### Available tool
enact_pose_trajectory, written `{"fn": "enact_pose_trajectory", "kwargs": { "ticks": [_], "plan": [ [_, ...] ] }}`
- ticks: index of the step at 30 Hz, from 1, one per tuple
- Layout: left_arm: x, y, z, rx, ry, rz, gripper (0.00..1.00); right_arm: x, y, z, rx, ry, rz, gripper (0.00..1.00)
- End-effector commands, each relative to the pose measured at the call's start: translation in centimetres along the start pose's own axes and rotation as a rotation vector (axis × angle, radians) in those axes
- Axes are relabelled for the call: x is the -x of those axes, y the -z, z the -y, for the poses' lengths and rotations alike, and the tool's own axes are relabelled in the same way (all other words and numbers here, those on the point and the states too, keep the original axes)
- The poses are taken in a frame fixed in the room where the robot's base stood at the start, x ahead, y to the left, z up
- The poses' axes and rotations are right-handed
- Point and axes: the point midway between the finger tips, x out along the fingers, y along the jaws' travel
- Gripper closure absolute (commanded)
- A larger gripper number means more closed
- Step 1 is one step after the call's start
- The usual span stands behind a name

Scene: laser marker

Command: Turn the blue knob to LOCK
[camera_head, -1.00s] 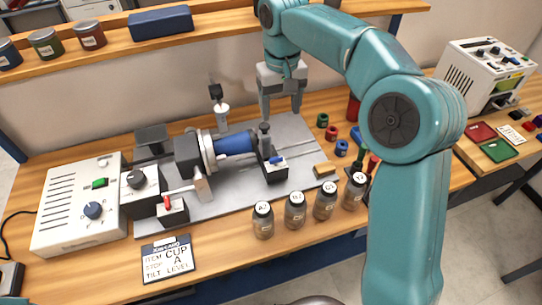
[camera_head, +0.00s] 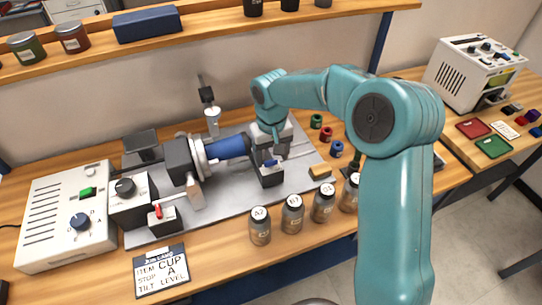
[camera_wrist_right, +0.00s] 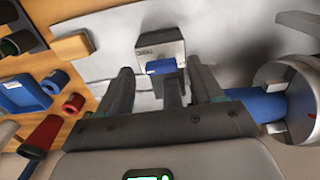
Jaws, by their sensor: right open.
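A small blue knob (camera_head: 271,163) sits on a dark block (camera_head: 271,178) with a grey face, at the right end of the machine. In the right wrist view the blue knob (camera_wrist_right: 161,67) shows ahead, between my open fingers, with a small unreadable label above it. My right gripper (camera_head: 268,146) is just behind the block, pointing down. In the wrist view the right gripper (camera_wrist_right: 162,82) has its fingers spread on either side of the knob's line; contact cannot be told. The left gripper is out of view.
A blue cylinder (camera_head: 231,146) lies in the machine beside the gripper. Several labelled jars (camera_head: 292,213) stand along the front. A white control box (camera_head: 60,215) with a blue dial (camera_head: 80,221) is at the left. Coloured rings (camera_head: 327,134) lie to the right.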

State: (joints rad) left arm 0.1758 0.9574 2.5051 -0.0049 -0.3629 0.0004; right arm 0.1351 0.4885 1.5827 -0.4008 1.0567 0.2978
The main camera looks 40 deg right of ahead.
Motion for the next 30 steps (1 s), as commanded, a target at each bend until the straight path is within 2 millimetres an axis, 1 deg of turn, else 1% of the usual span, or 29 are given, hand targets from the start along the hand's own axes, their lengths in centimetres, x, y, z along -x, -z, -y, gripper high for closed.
{"fn": "enact_pose_trajectory", "kwargs": {
  "ticks": [1, 4, 12, 14, 15, 17, 18, 25, 30],
  "plan": [
    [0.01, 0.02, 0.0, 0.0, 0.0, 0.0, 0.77, -0.48, -0.02, 0.02, 0.001, -0.001, 0.003, 0.34],
    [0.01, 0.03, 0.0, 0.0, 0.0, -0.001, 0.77, -1.0, 0.06, 0.06, 0.001, 0.0, 0.001, 0.34],
    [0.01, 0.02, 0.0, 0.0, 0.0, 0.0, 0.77, -1.1, 0.15, 0.06, 0.001, 0.0, 0.0, 0.34],
    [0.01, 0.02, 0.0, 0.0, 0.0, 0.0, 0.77, -1.1, 0.15, 0.06, 0.001, 0.0, 0.0, 0.54],
    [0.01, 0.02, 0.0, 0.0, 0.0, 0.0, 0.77, -1.09, 0.15, 0.06, 0.001, 0.0, 0.0, 0.67],
    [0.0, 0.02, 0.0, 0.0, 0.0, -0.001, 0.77, -1.09, 0.15, 0.07, 0.001, 0.0, 0.0, 0.86],
    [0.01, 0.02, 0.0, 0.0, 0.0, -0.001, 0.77, -1.08, 0.15, 0.08, 0.001, 0.0, 0.0, 0.9],
    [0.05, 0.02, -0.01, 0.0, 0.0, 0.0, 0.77, -1.04, 0.13, 0.07, 0.014, 0.0, 0.001, 0.9],
    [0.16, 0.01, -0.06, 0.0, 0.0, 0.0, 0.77, -0.99, 0.12, 0.06, 0.073, 0.0, 0.001, 0.9]
  ]
}}
